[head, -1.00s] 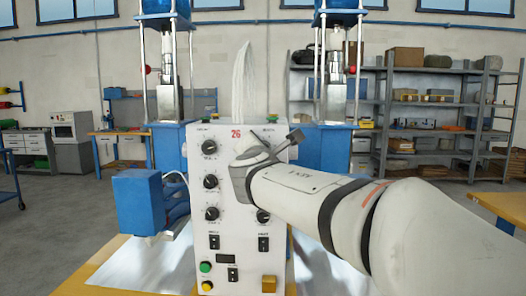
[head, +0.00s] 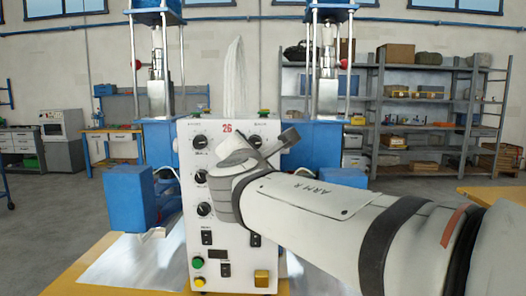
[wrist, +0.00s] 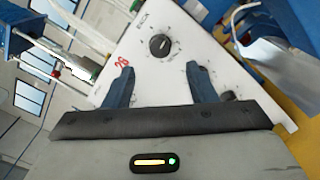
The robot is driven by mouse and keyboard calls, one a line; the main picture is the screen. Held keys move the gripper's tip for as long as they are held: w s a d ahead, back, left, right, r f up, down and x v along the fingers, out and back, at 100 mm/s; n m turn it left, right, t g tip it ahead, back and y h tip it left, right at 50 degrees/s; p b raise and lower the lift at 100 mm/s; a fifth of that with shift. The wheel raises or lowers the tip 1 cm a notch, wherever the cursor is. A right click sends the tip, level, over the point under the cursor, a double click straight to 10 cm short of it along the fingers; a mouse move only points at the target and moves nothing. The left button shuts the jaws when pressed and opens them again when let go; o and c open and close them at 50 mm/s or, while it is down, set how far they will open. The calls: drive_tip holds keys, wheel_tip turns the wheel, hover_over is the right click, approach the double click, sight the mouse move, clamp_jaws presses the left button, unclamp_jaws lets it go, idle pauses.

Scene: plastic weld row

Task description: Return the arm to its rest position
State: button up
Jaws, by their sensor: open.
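My arm (head: 330,200) reaches in from the lower right of the head view, in front of a white control panel marked 26 (head: 225,215). In the head view the fingers are mostly hidden behind my wrist. In the wrist view my gripper (wrist: 158,80) shows two blue-grey fingers spread apart with nothing between them. The panel (wrist: 140,45) lies beyond them, with a black knob (wrist: 160,45) above the gap. I cannot tell how far the fingertips are from the panel.
The blue welding machine has two columns (head: 157,70) behind the panel and a blue box (head: 128,195) at its left. Metal sheet covers part of the yellow table (head: 75,278). A shelf rack (head: 440,110) stands at the back right. Open floor (head: 50,215) lies to the left.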

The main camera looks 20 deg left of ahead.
drive_tip(key=w+d+f+m+g+h+p, duration=0.1)
drive_tip(key=d+f+m+h+p, duration=0.2)
drive_tip(key=d, duration=0.4)
drive_tip(key=w+d+f+m+g+h+p, duration=0.1)
drive_tip(key=d+f+m+g+h, duration=0.1)
drive_tip(key=d+m, duration=0.35)
drive_tip(key=s+d+f+m+g+h+p, duration=0.1)
drive_tip(key=s+d+f+m+g+p, duration=0.2)
drive_tip(key=d, duration=0.5)
drive_tip(key=s+d+f+m+g+h+p, duration=0.25)
drive_tip(key=d+f+m, duration=0.25)
drive_tip(key=d, duration=0.3)
drive_tip(key=s+d+f+m+g+y+p, duration=0.2)
drive_tip(key=s+f+m+g, duration=0.1)
drive_tip(key=s+m, duration=0.3)
drive_tip(key=s+d+f+m+g+y+p, duration=0.2)
drive_tip(key=s+m, duration=0.4)
drive_tip(key=s, duration=0.4)
wheel_tip(320, 180, down, 3)
drive_tip(key=shift+s+d+r+m+g+p, duration=0.2)
drive_tip(key=shift+d+m+g+p, duration=0.2)
drive_tip(key=shift+d+g, duration=0.2)
